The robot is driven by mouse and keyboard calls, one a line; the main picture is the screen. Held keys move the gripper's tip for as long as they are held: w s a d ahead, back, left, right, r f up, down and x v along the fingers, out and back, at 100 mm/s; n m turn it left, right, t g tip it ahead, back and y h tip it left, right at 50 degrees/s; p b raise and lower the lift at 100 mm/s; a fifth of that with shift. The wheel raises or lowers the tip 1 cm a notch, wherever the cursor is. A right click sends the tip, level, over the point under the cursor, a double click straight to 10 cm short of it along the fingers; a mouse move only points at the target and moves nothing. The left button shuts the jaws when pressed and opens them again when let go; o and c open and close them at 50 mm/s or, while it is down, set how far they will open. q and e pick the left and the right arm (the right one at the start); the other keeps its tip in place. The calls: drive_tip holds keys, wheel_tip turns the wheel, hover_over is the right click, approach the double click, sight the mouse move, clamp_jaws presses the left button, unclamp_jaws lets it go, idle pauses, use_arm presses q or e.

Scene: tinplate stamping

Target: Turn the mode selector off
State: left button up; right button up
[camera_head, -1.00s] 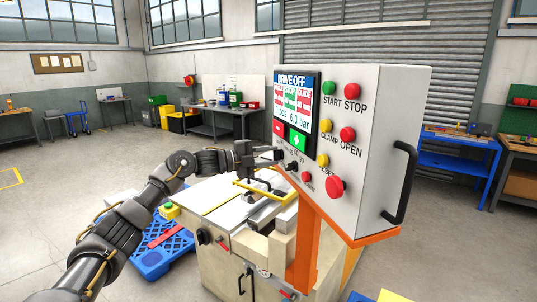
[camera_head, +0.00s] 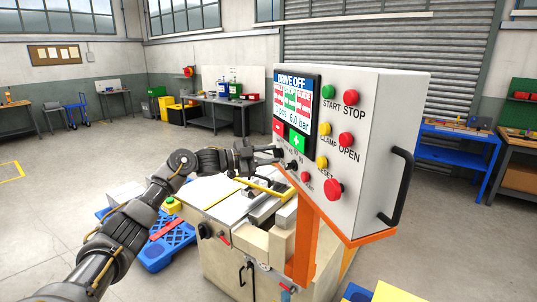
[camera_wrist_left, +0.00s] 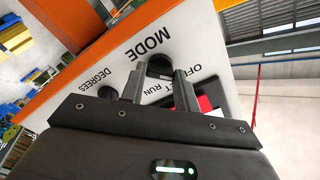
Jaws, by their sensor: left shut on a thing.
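The control panel (camera_head: 375,150) stands at a tilt above the machine. Its screen (camera_head: 297,100) reads DRIVE OFF. My left gripper (camera_head: 276,153) is at the panel's lower left edge. In the left wrist view the left gripper (camera_wrist_left: 158,88) has its two fingers on either side of the black mode selector knob (camera_wrist_left: 160,66), shut on it. The MODE label (camera_wrist_left: 148,42) and the OFF, SET, RUN marks (camera_wrist_left: 196,75) show beside it, partly covered by a finger. Which mark the knob points to cannot be told. My right gripper is not in view.
A second black knob (camera_wrist_left: 107,92), labelled DEGREES, sits close beside the left fingers. Red, green and yellow buttons, including a large red one (camera_head: 333,189), fill the panel's right part. The machine table (camera_head: 225,203) lies below the arm. A blue pallet (camera_head: 150,255) is on the floor.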

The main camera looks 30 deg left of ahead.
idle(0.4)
use_arm(q)
drive_tip(key=o, duration=1)
drive_tip(key=shift+b+v, duration=2.55)
drive_tip(key=shift+v, duration=2.9)
